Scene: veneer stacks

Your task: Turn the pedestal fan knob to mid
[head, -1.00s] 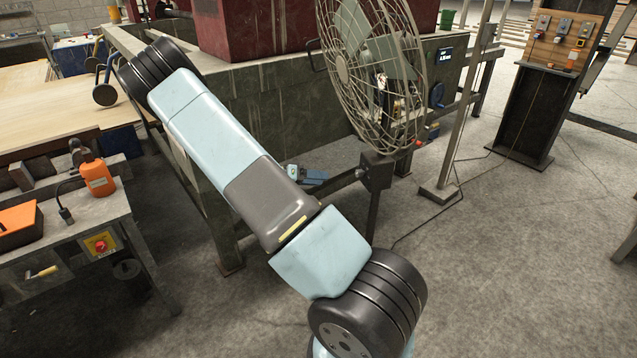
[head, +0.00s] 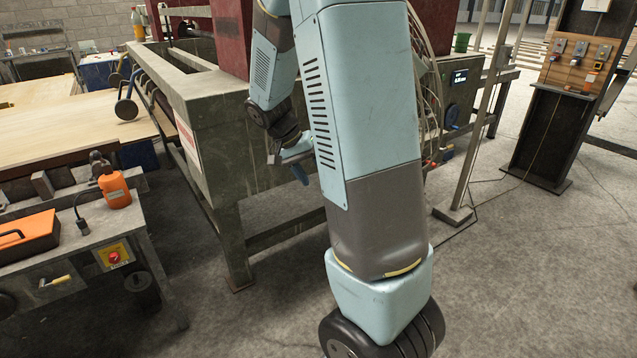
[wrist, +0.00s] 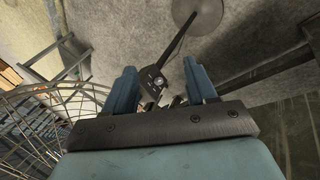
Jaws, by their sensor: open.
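The pedestal fan is mostly hidden behind my arm in the head view; a strip of its wire cage (head: 432,95) shows to the right of the arm. In the wrist view the cage (wrist: 45,120) is at the lower left, and the pole runs up to a round base (wrist: 198,11). A dark box (wrist: 148,84) on the pole carries a small round knob (wrist: 159,81), seen between the fingers; its setting cannot be read. My gripper (wrist: 159,66) is open and empty, apart from the knob. In the head view my gripper (head: 293,168) is left of the arm, beside the grey machine frame.
The grey machine frame (head: 205,105) stands close behind my gripper. A workbench (head: 75,240) with an orange bottle (head: 115,190) and orange case (head: 28,238) is at left. A dark stand with a switch panel (head: 577,62) is at right. Open concrete floor (head: 530,270) lies at front right.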

